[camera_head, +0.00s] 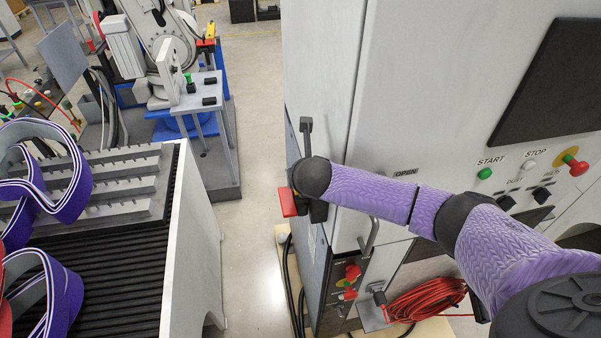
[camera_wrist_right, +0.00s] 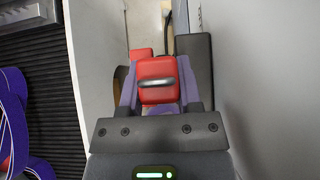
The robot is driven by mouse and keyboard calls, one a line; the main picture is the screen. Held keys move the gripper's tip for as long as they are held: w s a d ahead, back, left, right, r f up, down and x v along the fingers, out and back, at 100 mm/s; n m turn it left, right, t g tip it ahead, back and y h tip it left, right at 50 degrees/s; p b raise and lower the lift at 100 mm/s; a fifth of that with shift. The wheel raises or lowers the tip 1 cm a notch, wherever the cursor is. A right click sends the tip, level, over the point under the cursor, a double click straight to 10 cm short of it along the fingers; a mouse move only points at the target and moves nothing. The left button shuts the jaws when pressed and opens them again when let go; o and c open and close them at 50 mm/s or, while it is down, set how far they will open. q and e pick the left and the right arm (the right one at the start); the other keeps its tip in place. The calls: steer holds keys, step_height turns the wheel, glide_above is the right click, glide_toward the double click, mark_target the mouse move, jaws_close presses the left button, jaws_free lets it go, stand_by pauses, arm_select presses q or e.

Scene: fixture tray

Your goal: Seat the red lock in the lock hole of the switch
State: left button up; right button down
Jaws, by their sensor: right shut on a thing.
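My right gripper (camera_head: 311,207) is beside the side face of the tall grey cabinet, mostly hidden behind my own wrist in the head view. In the right wrist view the gripper (camera_wrist_right: 158,92) is shut on the red lock (camera_wrist_right: 158,71), a red block with a metal shackle across it. Just beyond the lock is another red part (camera_wrist_right: 140,53), and a dark, yellowish round part (camera_wrist_right: 121,88) shows at its left. These look like parts of the switch; the lock hole is hidden. In the head view a red piece (camera_head: 288,203) sticks out left of my gripper. My left gripper is not in view.
The grey cabinet (camera_head: 325,70) stands close on the right, with a bar handle (camera_head: 370,236) and a coiled red cable (camera_head: 425,300) below. A dark block (camera_wrist_right: 194,70) is right of the lock. A machine bed with purple looped bands (camera_head: 60,290) is at left; open floor lies between.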

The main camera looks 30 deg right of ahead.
steer(key=shift+f, duration=0.25)
steer(key=shift+c, duration=1)
jaws_free()
steer(key=v, duration=1)
